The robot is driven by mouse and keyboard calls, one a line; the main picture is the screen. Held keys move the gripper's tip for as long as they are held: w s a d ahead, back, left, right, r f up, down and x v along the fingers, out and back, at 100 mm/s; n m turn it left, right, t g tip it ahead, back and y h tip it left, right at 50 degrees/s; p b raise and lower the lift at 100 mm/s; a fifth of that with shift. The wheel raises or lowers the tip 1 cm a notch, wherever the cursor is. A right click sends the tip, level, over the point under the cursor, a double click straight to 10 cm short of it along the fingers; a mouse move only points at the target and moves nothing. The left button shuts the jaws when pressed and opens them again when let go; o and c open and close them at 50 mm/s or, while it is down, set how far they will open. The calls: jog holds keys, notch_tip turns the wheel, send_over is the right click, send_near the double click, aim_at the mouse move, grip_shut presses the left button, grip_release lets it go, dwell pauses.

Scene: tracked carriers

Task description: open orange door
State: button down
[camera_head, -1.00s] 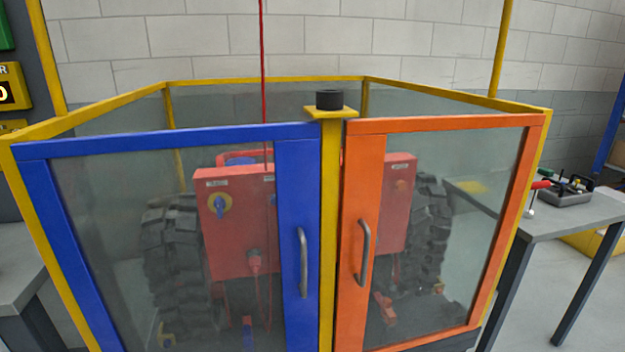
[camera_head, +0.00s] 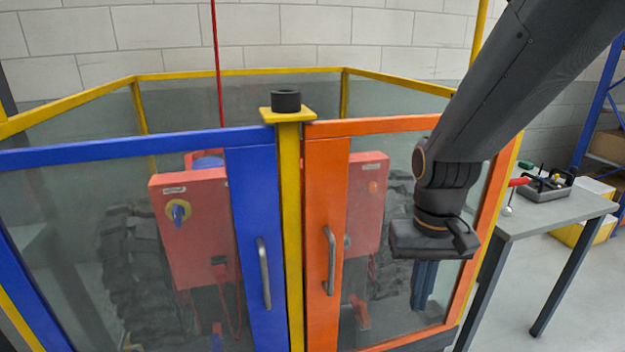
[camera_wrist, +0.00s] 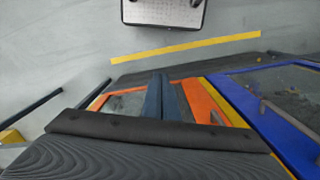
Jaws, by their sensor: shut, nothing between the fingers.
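The orange door (camera_head: 326,190) has an orange frame around a clear pane and stands closed beside a yellow post. Its grey vertical handle (camera_head: 331,260) is on the left side of the door. My gripper (camera_head: 424,290) hangs down in front of the pane, to the right of the handle and apart from it. Its blue fingers are together and empty. In the wrist view the fingers (camera_wrist: 165,98) also show side by side, with the orange frame (camera_wrist: 208,104) just beyond them.
A blue door (camera_head: 252,200) with its own grey handle (camera_head: 264,272) is left of the yellow post (camera_head: 290,180). A black cylinder (camera_head: 286,100) sits on the post's cap. Behind the panes is a red-boxed tracked machine.

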aim_at(338, 188)
jog(key=w+a+r+m+g+h+p, duration=0.15)
jog(key=w+r+p, duration=0.35)
jog(key=r, duration=0.8)
jog(key=w+a+r+m+g+h+p, duration=0.1)
jog(key=w+a+r+m+p, duration=0.3)
jog(key=r, duration=0.9)
jog(key=w+a+r+g+h+p, duration=0.1)
jog(key=w+r+p, duration=0.55)
jog(key=r, duration=0.65)
jog(key=w+a+f+n+y+b, duration=0.1)
jog(key=w+a+f+n+b, duration=0.1)
jog(key=w+a+f+n, duration=0.3)
jog(key=w+a+f+n+t+y+b, duration=0.1)
jog(key=w+f+b, duration=0.1)
jog(key=f, duration=0.5)
jog(key=w+a+f+n+y+b, duration=0.1)
jog(key=w+a+f+n+b, duration=0.25)
jog(key=f, duration=0.25)
jog(key=shift+s+d+f+p, duration=0.45)
jog(key=shift+s+f+p, duration=0.65)
jog(key=shift+f, duration=0.5)
jog(key=shift+s+d+f+p, duration=0.4)
jog(key=shift+s+f+p, duration=0.7)
jog(key=shift+f, duration=0.55)
jog(key=shift+s+d+f+p, duration=0.45)
jog(key=shift+s+f+p, duration=0.4)
jog(key=shift+f+p, duration=0.6)
jog(key=shift+f, duration=0.2)
